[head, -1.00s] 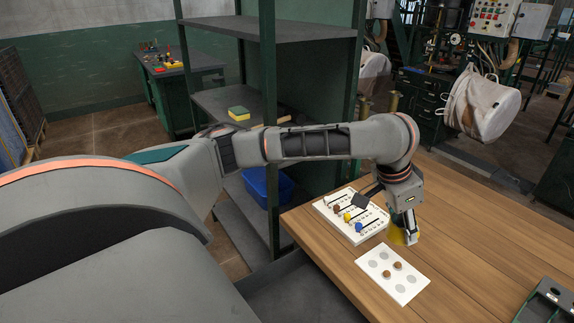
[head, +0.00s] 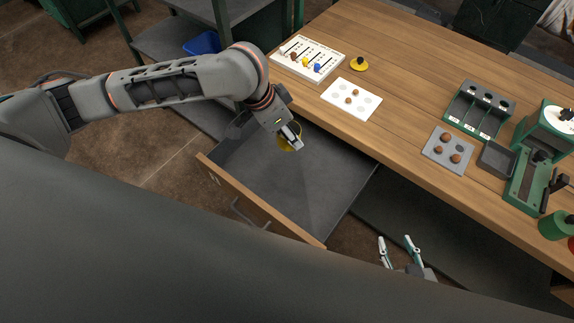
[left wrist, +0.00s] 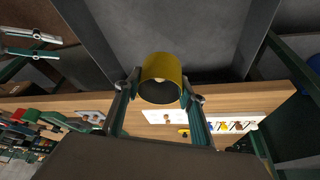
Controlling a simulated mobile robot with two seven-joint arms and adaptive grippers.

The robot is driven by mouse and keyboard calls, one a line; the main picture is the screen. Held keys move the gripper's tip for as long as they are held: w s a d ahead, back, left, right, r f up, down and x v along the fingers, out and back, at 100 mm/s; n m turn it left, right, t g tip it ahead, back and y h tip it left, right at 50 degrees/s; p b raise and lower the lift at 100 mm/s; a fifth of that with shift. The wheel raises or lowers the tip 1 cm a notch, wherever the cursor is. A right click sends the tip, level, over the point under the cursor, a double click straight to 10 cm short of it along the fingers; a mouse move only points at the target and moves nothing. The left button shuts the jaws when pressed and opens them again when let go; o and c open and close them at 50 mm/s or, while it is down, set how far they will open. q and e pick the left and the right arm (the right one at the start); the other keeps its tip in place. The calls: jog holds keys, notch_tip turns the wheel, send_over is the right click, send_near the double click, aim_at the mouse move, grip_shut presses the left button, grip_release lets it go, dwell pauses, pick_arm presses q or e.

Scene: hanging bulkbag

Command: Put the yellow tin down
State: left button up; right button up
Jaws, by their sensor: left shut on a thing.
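The yellow tin (head: 283,140) is held by my left gripper (head: 291,137) over the open drawer (head: 325,185) below the table's front edge. The arm partly hides the tin in the head view. In the left wrist view the tin (left wrist: 163,68) sits between the two fingers, with a hollow end visible. I cannot tell whether the tin touches the drawer floor. My right gripper (head: 401,252) is open and empty, right of the drawer; it also shows in the left wrist view (left wrist: 30,43).
The drawer floor around the tin looks bare. On the table are a white peg board (head: 308,57), a white card with brown pieces (head: 351,99), a yellow disc with a dark knob (head: 359,64), a grey plate (head: 447,150) and a green rack (head: 480,108).

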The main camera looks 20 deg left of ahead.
pick_arm(q)
notch_tip(320, 180, down, 15)
jog(key=b, duration=0.3)
jog(key=shift+f+b, duration=0.15)
jog(key=shift+b, duration=0.25)
jog(key=shift+f+b, duration=0.65)
jog(key=shift+f, duration=1.75)
jog(key=o, duration=1.3)
jog(key=shift+f, duration=0.1)
